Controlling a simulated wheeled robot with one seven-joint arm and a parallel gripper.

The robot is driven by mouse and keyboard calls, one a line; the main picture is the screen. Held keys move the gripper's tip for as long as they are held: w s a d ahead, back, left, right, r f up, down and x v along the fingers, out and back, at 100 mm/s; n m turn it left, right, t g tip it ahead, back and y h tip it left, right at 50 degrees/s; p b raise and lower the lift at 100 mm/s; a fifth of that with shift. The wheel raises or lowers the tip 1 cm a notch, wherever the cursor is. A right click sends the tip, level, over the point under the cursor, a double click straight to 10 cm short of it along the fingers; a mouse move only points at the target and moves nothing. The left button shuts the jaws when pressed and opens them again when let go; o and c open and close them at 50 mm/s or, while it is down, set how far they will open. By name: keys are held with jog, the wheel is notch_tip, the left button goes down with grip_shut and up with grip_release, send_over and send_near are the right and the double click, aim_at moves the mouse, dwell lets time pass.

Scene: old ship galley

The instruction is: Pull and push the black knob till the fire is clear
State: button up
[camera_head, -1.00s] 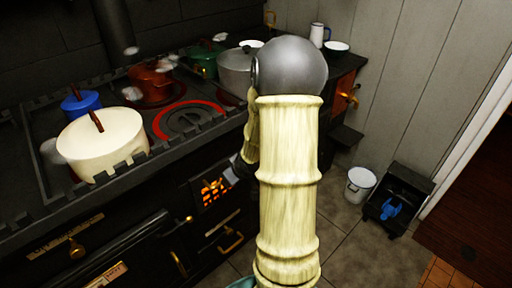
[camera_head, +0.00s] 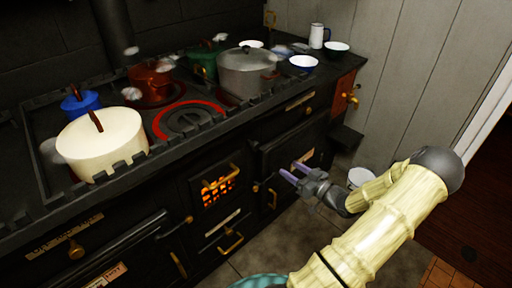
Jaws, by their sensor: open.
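A fire (camera_head: 218,190) glows orange behind dark bars in the front of the black stove (camera_head: 225,150). No object shows between the fingers. I cannot pick out a black knob; it may be too dark to see against the stove or hidden by my gripper. A brass handle (camera_head: 231,243) shows below the fire.
A cream pot (camera_head: 103,146), a blue pot (camera_head: 80,103), a copper pot (camera_head: 150,78), a green pot (camera_head: 204,62) and a grey pot (camera_head: 246,74) stand on the stove. A white bucket (camera_head: 360,177) is partly behind my arm. Tiled floor lies in front.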

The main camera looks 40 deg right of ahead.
aim_at(257, 148)
dwell(0.3)
jog(key=w, duration=0.5)
jog(key=w+a+b, duration=0.1)
jog(key=w, duration=0.5)
jog(key=w+a, duration=0.1)
jog(key=w, duration=0.5)
jog(key=shift+w+a, duration=0.1)
jog(key=shift+w, duration=0.1)
jog(key=shift+c, duration=0.2)
grip_shut()
